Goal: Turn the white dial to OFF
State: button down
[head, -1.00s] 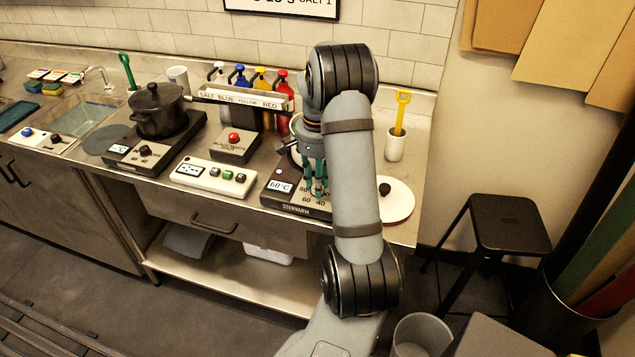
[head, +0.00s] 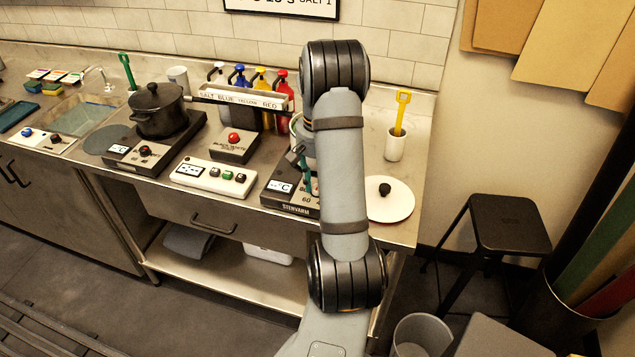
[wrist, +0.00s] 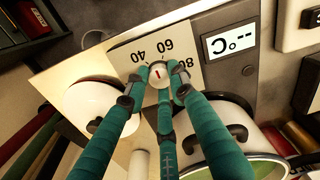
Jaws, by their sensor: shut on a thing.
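The white dial (wrist: 158,73) with a short red mark sits on a light scale plate printed 40, 60 and 80, seen upside down in the wrist view. No OFF label is visible there. The teal fingers of my gripper (wrist: 157,88) are closed around the dial. The heater's display (wrist: 230,43) shows dashes and °C.
A white lid with a black knob (head: 402,208) lies right of the heater. A button box (head: 208,177) stands to its left, with a black pot (head: 158,118) farther left. A white cup with a yellow tool (head: 394,147) stands behind the lid. Pump bottles line the back.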

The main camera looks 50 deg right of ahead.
jog(key=n, duration=0.4)
jog(key=shift+n+p, duration=0.3)
jog(key=shift+n, duration=0.1)
jog(key=n+p, duration=0.1)
jog(key=n, duration=0.3)
jog(key=shift+r+n, duration=0.1)
jog(key=shift+n, duration=0.2)
jog(key=n+p, duration=0.1)
jog(key=n, duration=0.3)
jog(key=shift+n+p, duration=0.45)
jog(key=shift+n, duration=1.85)
jog(key=c, duration=1.5)
grip_release()
jog(key=shift+o, duration=0.2)
notch_tip(320, 180, up, 12)
